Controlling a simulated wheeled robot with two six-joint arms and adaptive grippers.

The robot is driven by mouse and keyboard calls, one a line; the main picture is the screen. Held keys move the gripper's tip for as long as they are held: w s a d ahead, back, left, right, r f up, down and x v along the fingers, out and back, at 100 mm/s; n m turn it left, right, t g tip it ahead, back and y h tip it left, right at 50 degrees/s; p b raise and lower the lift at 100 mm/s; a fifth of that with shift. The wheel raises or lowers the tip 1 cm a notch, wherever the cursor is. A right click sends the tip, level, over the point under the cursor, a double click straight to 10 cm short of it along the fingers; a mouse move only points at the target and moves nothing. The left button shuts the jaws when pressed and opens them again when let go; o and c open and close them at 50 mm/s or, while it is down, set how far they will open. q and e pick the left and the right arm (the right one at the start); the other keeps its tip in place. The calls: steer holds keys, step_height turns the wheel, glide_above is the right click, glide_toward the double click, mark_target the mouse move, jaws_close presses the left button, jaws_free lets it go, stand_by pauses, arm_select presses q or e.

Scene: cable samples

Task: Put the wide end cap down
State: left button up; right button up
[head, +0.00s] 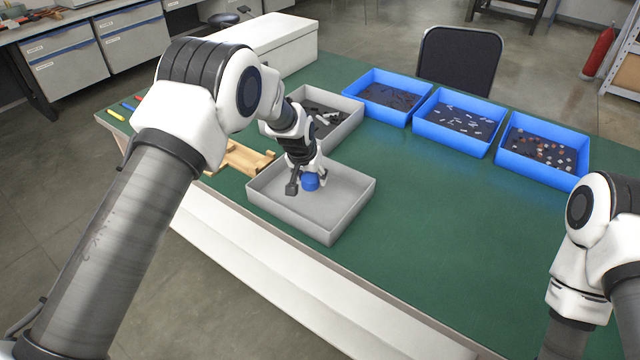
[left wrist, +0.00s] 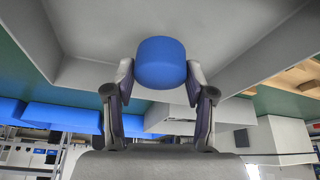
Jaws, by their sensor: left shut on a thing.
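The wide end cap (head: 310,182) is a blue, short round piece. My left gripper (head: 306,178) is shut on it, low inside the near grey tray (head: 352,212). In the left wrist view the blue cap (left wrist: 161,63) sits between the two fingertips, with the grey tray floor (left wrist: 100,30) close beyond it. I cannot tell whether the cap touches the floor. Of my right arm only links show at the right edge of the head view; its gripper is out of view.
A second grey tray (head: 352,112) with dark and light pieces stands behind. Three blue bins, left (head: 401,116), middle (head: 458,148) and right (head: 540,176), hold small parts. A wooden piece (head: 240,158) lies left of the near tray. The green table (head: 440,250) is clear at the front right.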

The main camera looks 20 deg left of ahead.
mark_target(313, 193)
arm_select(q)
steer(key=f, duration=0.4)
steer(key=shift+d+p, duration=0.2)
steer(key=shift+p, duration=0.1)
steer(key=shift+a+f, duration=0.15)
steer(key=shift+f, duration=0.2)
steer(key=o, duration=1.3)
steer(key=shift+r, duration=0.1)
steer(key=b+v, duration=0.1)
steer(key=v, duration=1.1)
steer(key=shift+r, duration=0.1)
